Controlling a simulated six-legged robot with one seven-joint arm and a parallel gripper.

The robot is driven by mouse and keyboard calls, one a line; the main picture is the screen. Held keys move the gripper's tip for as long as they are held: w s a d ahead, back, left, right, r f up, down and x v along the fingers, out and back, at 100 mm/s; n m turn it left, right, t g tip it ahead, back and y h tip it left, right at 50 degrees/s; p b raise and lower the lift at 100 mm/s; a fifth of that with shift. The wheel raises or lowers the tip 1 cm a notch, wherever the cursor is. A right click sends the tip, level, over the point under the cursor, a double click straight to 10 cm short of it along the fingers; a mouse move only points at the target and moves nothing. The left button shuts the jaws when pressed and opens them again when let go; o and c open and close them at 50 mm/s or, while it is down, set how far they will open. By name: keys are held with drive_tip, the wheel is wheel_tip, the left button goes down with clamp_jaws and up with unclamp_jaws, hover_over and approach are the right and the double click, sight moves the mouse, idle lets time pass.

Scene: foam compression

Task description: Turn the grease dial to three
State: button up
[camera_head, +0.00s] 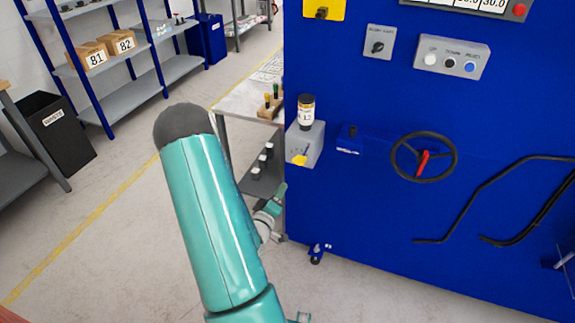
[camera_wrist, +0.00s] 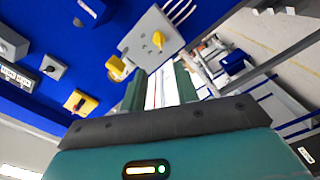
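The grease dial is a yellow knob (camera_head: 299,160) on the front of a grey box (camera_head: 316,140) on the left edge of the blue machine. A small dark-capped bottle (camera_head: 306,112) stands on the box. In the wrist view the yellow knob (camera_wrist: 158,40) shows on the tilted grey box (camera_wrist: 140,45), beyond the fingertips; its setting is too small to read. My gripper (camera_head: 279,198) is below and left of the box, apart from it. In the wrist view my gripper (camera_wrist: 160,75) is open, with nothing between its fingers.
The blue machine (camera_head: 370,220) carries a black handwheel (camera_head: 424,156) with a red handle, and a button panel (camera_head: 451,58). A bench (camera_head: 240,100) with a small wooden rack stands behind the box. Shelves and a black bin (camera_head: 50,130) are left. Floor before the machine is clear.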

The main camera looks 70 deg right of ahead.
drive_tip(key=s+d, duration=0.1)
drive_tip(key=d, duration=1.2)
drive_tip(key=shift+s+d, duration=0.2)
drive_tip(key=shift+s, duration=0.1)
drive_tip(key=shift+c, duration=0.2)
clamp_jaws()
